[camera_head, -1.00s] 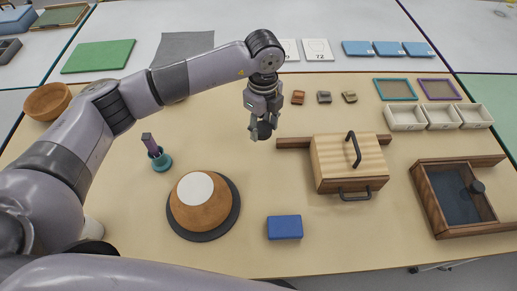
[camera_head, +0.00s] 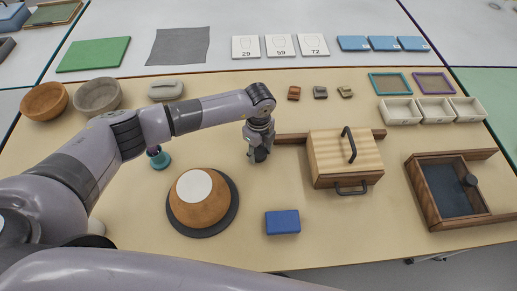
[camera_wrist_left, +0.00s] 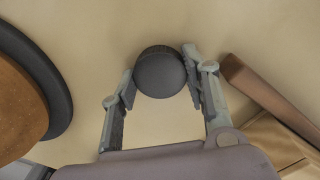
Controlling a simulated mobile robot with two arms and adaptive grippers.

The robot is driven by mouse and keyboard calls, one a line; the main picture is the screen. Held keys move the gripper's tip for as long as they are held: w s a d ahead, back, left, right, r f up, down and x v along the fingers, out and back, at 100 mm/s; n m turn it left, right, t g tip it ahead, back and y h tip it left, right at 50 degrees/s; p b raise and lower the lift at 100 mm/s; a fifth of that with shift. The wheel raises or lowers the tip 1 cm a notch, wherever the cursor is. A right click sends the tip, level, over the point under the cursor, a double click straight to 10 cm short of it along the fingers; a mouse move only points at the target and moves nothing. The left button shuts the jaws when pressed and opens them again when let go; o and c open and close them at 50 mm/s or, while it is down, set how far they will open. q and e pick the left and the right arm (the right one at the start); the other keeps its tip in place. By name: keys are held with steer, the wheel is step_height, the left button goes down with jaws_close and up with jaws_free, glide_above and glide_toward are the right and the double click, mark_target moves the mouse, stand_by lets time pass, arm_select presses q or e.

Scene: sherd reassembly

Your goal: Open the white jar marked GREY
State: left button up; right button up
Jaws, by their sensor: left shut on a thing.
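My left gripper (camera_head: 258,156) is shut on a round dark-grey cap-like piece with a ridged rim. In the left wrist view, this grey piece (camera_wrist_left: 160,72) sits between the two fingertips. It is low over the bare table, between the brown domed pot and the wooden box; I cannot tell whether it touches the table. No marking GREY can be read. A white object (camera_head: 95,227) shows only in small part beside my left arm; I cannot tell whether it is the jar. My right gripper is out of view.
The brown pot (camera_head: 187,214) with a white top stands on a dark disc, left of the gripper. A wooden box (camera_head: 340,165) with a side bar (camera_head: 291,138) is close on the right. A blue block (camera_head: 282,222) lies in front.

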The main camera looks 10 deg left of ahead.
mark_target(258, 153)
arm_select(q)
steer(key=shift+f, duration=0.1)
steer(key=o, duration=1.3)
steer(key=shift+c, duration=0.2)
step_height(258, 153, up, 12)
steer(key=b, duration=0.1)
steer(key=shift+s, duration=0.1)
